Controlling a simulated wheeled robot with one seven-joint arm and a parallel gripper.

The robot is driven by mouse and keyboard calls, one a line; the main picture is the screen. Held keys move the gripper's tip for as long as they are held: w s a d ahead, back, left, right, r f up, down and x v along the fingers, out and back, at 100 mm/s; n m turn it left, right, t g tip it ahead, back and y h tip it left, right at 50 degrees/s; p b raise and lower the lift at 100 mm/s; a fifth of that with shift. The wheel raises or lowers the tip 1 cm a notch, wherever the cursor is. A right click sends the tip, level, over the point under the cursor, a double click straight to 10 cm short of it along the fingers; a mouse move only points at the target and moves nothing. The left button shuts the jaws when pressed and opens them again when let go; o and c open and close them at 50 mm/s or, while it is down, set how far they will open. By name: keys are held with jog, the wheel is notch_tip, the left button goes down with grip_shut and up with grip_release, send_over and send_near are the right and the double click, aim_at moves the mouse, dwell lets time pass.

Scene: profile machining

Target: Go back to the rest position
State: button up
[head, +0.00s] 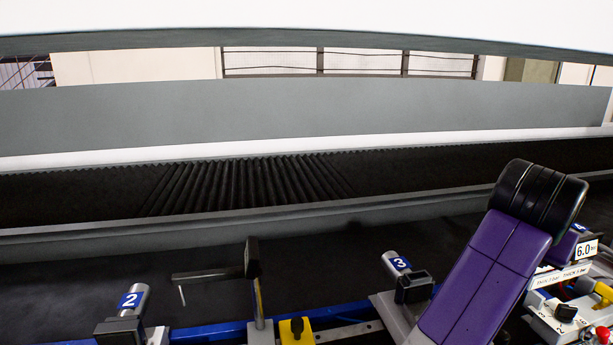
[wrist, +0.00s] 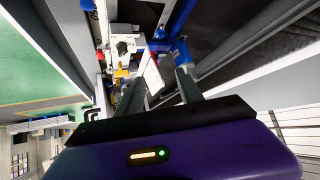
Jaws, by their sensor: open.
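My gripper (wrist: 160,82) shows in the wrist view. Its two dark fingers stand apart, and I see nothing held between them. Beyond the fingers lies part of the machine, with a white block, yellow pieces and blue parts. In the head view my purple arm rises at the right in front of the machine bed; my gripper is not visible there.
In the head view, a clamp unit marked 2 (head: 131,301) stands at lower left and one marked 3 (head: 398,264) beside my arm. A dark stop arm (head: 210,275) stands between them. Valves and a yellow-handled part crowd the lower right. Black bellows (head: 250,182) run behind.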

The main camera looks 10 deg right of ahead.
jog(key=w+a+r+n+t+h, duration=0.35)
jog(key=r+n+t, duration=0.25)
jog(key=t, duration=0.3)
jog(key=s+a+f+n+t+y, duration=0.65)
jog(key=a+f+n, duration=0.2)
jog(key=a, duration=0.35)
jog(key=s+a+f+g+y, duration=0.1)
jog(key=s+a+f+g, duration=0.1)
jog(key=s+f, duration=0.4)
jog(key=s+a+f+m+g+y, duration=0.1)
jog(key=s+a+f, duration=0.3)
jog(key=s, duration=1.1)
jog(key=s+a+f+m+g+y, duration=0.1)
jog(key=s+a+f+g+y, duration=0.2)
jog(key=s+f, duration=0.6)
jog(key=shift+s+a+f, duration=0.25)
jog(key=shift+s+a, duration=0.3)
jog(key=shift+s, duration=0.6)
